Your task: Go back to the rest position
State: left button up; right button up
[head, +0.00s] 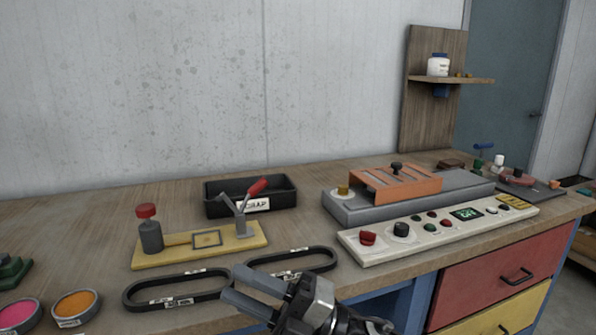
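My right gripper (232,284) comes in at the bottom centre of the head view. Its two grey fingers point left and stand apart, with nothing seen between them. It is over the front edge of the workbench (100,212), near two black oval trays, the left one (128,294) and the right one (328,262). It hides part of the space between them. I cannot tell whether it touches either tray. My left gripper is not in view.
A yellow fixture (180,258) with a red-handled clamp stands behind the trays. A black scrap bin (222,207) is behind it. A control panel (375,256) and a grey unit with an orange cover (425,187) are right. Pink (18,313) and orange (76,304) pots are left.

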jog(key=s+d+f+m+t+h, duration=0.1)
jog(key=d+f+m+t+h, duration=1.3)
jog(key=m, duration=1.1)
jog(key=s+d+f+m+g+h, duration=0.2)
jog(key=s+d+f+m+g, duration=0.1)
jog(key=s+f, duration=0.3)
jog(key=s+d+f+m+g+h, duration=0.3)
jog(key=s+f+m+g, duration=0.1)
jog(key=s+f, duration=0.2)
jog(key=shift+s+d+f, duration=0.15)
jog(key=shift+d+f, duration=0.1)
jog(key=shift+f, duration=0.45)
jog(key=shift+o, duration=0.4)
